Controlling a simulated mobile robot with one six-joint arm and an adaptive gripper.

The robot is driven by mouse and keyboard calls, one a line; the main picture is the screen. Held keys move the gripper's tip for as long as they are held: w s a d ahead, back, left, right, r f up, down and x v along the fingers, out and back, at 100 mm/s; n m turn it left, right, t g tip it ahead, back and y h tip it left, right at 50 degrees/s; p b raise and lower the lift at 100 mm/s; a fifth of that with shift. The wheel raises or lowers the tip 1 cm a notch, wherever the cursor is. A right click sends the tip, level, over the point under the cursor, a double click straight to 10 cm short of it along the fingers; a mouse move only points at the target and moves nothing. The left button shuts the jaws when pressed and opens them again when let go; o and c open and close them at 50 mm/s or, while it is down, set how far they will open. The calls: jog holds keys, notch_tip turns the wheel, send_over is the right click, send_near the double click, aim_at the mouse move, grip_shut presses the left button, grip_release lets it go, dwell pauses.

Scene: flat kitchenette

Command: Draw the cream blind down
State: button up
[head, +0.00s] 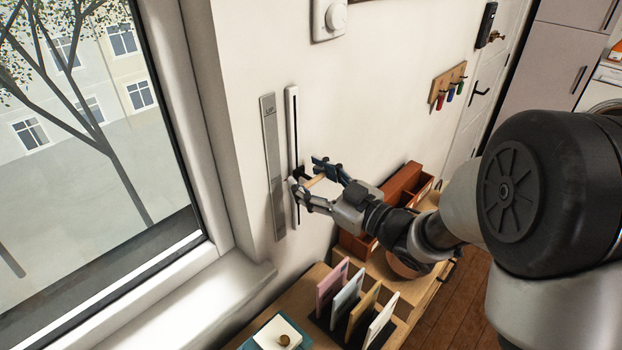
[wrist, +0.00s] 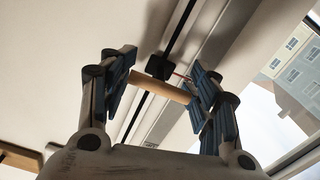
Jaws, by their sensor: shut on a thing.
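My gripper (head: 318,187) is shut on a light wooden peg handle (head: 315,182), seen between the two blue-padded fingers in the wrist view (wrist: 160,87). The handle meets a black slider block (wrist: 159,67) in a white wall track (head: 292,120) with a dark slot. The block sits in the lower half of the track. A grey scale strip (head: 270,130) runs beside the track, with "UP" marked near its top. A thin red pointer reaches from the block toward the strip. The window (head: 90,130) stands left of the track. The cream blind is not visible.
Below the track, a table holds a rack of upright cards (head: 345,296), a blue tray (head: 262,335) and a brown wooden organiser (head: 402,182). The white window sill (head: 190,305) juts out at left. A round dial (head: 330,18) and key hooks (head: 448,84) are on the wall.

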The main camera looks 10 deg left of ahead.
aim_at(298, 211)
notch_tip(298, 211, down, 12)
jog(key=b, duration=0.9)
jog(key=shift+s+a, duration=0.1)
jog(key=shift+c, duration=0.2)
jog(key=shift+r, duration=0.1)
jog(key=o, duration=1.1)
jog(key=shift+c, duration=0.2)
jog(key=o, duration=0.4)
jog(key=shift+r, duration=0.1)
jog(key=v, duration=1.2)
